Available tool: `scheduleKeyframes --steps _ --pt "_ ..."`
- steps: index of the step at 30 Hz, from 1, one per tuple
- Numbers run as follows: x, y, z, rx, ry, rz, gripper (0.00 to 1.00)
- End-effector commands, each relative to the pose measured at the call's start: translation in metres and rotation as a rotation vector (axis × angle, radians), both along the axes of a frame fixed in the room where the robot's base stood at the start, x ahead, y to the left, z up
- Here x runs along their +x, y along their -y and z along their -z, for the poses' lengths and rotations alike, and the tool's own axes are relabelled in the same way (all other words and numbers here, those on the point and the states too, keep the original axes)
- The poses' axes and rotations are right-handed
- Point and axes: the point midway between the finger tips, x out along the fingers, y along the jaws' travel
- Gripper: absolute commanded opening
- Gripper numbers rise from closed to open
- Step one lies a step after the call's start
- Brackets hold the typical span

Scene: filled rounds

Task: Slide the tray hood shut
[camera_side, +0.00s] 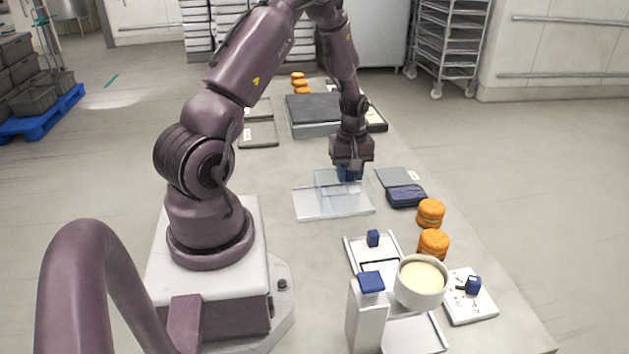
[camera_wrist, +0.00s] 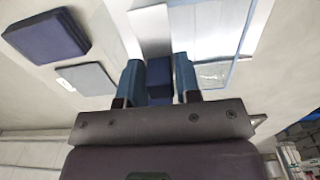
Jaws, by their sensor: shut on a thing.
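My gripper (camera_side: 350,172) is shut on a dark blue handle block, at the far right edge of the clear tray hood. In the wrist view the dark blue handle (camera_wrist: 160,76) sits between the two blue fingertips of my gripper (camera_wrist: 159,82). The see-through hood (camera_side: 335,186) stands over part of a flat pale tray (camera_side: 305,204). The tray's left and front parts show outside the hood. In the wrist view a clear, blue-edged panel (camera_wrist: 212,75) shows right of the fingers. My fingers hide part of the handle in the side view.
A cream-filled bowl (camera_side: 421,281) stands in front. A dark grey box (camera_side: 313,113) lies behind the tray.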

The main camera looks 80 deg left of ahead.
Motion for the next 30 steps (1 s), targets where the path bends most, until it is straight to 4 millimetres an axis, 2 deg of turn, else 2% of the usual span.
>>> scheduleKeyframes --steps 13,28,29,30 --pt "0.032 0.0 0.0 0.002 0.002 -0.001 0.18" --pt "0.036 0.0 0.0 0.001 0.001 -0.002 0.18" --pt "0.036 0.0 0.0 0.001 0.001 -0.002 0.33" --pt "0.036 0.0 0.0 0.001 0.001 -0.002 0.42"
